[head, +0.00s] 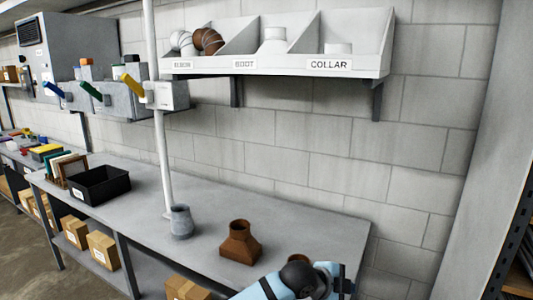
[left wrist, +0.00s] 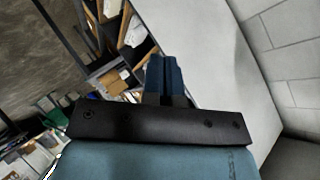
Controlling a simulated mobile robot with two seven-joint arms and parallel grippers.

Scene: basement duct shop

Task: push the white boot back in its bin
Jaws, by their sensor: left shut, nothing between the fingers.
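The white boot (head: 273,40) stands in the middle compartment of the white wall bin (head: 222,65), behind the BOOT label (head: 245,65); its round collar points up and its lower part is hidden by the bin's front. I cannot tell how far forward it sits. My left gripper (left wrist: 164,62) shows in the left wrist view with its two blue fingers together and nothing between them, over the grey bench (left wrist: 200,40). Its fingers are not visible in the head view, well below the bin. My right gripper is not in view.
Elbows (head: 207,41) fill the left compartment and a white collar (head: 338,48) sits in the right one. On the bench stand a grey fitting (head: 181,222), a brown boot (head: 240,243) and a black tray (head: 100,186). A white pole (head: 162,150) rises left of the bin.

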